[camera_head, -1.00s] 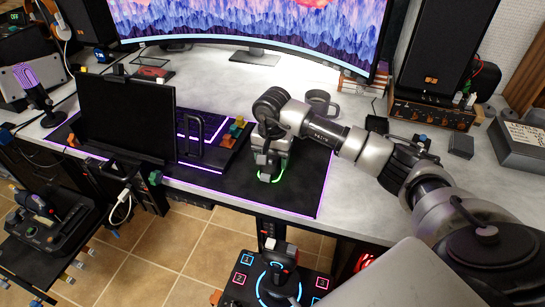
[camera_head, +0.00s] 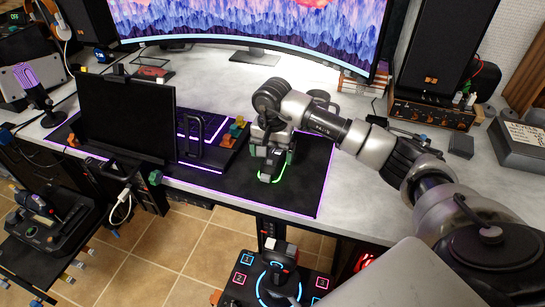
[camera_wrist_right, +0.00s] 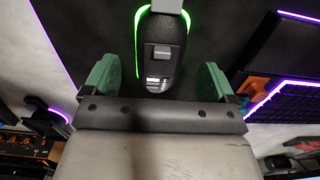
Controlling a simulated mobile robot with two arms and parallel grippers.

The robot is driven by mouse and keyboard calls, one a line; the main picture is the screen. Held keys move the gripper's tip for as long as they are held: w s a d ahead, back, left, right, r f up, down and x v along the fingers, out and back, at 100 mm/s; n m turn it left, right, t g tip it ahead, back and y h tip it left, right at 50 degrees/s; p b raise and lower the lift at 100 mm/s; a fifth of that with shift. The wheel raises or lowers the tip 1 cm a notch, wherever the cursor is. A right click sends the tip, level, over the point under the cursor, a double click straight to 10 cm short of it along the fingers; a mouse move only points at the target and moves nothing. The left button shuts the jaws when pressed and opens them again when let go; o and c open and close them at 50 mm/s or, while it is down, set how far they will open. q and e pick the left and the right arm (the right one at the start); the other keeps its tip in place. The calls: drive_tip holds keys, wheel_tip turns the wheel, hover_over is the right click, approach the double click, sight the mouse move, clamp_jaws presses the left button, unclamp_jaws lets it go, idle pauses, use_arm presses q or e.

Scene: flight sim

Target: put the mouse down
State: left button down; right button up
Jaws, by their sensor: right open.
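The mouse (camera_head: 277,174) is a dark mouse with a glowing green edge. It rests on the black desk mat (camera_head: 305,190), near the mat's front right part. In the right wrist view the mouse (camera_wrist_right: 161,48) shows its scroll wheel and green side lights. My right gripper (camera_head: 270,162) is just above and behind the mouse and hides part of it. In the wrist view its green fingertips (camera_wrist_right: 158,80) are spread wide, with a gap to the mouse on each side, and nothing is held. My left gripper is not in view.
The monitor (camera_head: 250,25) stands behind. A dark mug (camera_head: 319,97) is partly hidden behind my arm. A joystick (camera_head: 278,275) stands below the desk's front edge.

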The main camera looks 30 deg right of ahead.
sight(273, 158)
wheel_tip(273, 158, up, 10)
idle(0.3)
drive_tip(key=shift+f, duration=0.1)
